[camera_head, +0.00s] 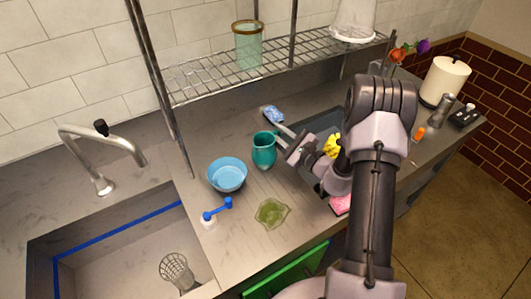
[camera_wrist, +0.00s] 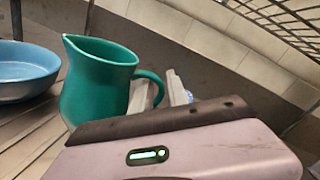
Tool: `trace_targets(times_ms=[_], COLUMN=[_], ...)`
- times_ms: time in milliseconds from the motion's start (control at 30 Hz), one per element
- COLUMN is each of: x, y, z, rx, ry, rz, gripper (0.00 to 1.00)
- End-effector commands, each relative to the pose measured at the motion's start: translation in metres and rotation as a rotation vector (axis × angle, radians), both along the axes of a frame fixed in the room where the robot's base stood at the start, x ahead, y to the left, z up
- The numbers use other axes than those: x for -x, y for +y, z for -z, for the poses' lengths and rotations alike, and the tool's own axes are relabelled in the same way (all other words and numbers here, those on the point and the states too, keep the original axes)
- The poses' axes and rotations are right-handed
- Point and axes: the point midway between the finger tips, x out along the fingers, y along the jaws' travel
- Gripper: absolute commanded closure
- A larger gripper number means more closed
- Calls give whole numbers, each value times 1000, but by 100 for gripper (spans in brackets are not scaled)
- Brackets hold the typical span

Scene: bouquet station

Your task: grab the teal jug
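The teal jug (camera_head: 264,152) stands upright on the counter, just right of the blue bowl. In the wrist view the jug (camera_wrist: 98,82) shows its spout to the left and its handle to the right, towards my gripper. My gripper (camera_head: 281,149) is at the jug's right side, at the handle. In the wrist view its pale fingertips (camera_wrist: 160,92) appear apart, one on each side of the handle. My gripper's dark front edge hides their lower parts and the jug's base. I cannot tell whether they touch the handle.
A blue bowl (camera_head: 227,175) sits close left of the jug. A blue-headed brush (camera_head: 273,114) lies behind it. A green dish (camera_head: 272,213) and a blue-handled item (camera_head: 217,210) are in front. A wire shelf (camera_head: 270,75) overhangs the back; a sink (camera_head: 110,245) is left.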

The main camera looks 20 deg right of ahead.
Motion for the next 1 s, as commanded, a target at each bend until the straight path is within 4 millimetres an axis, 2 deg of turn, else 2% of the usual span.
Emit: trace_targets(times_ms=[67, 167, 1000], x=[0, 0, 1], y=[0, 0, 0], z=[0, 0, 0], rx=[0, 0, 0], ry=[0, 0, 1], rz=[0, 0, -1], gripper=[80, 100, 100])
